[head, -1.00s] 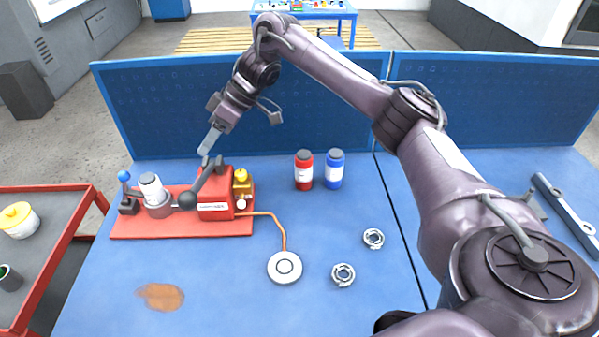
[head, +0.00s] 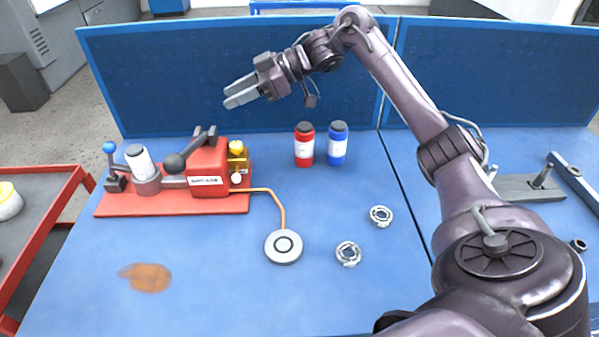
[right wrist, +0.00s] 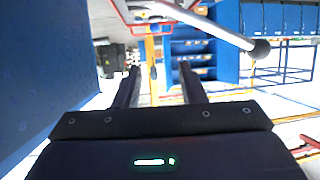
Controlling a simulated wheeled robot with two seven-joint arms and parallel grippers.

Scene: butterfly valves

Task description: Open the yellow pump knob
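The yellow pump knob (head: 237,148) sits on a small yellow fitting at the right end of the red pump (head: 208,166). A small white ball is just below it. My right gripper (head: 227,96) is in the air above and behind the pump, apart from the knob. Its two fingers point left in the head view and are spread with nothing between them. In the right wrist view, the fingers (right wrist: 158,72) also stand apart and empty. The knob does not show in that view. My left gripper is not in view.
A red bottle (head: 304,146) and a blue bottle (head: 337,145) stand right of the pump. A round white disc (head: 283,246) joins the pump by an orange pipe. Two metal rings lie nearby. A blue panel (head: 180,80) stands along the back. The front table is largely clear.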

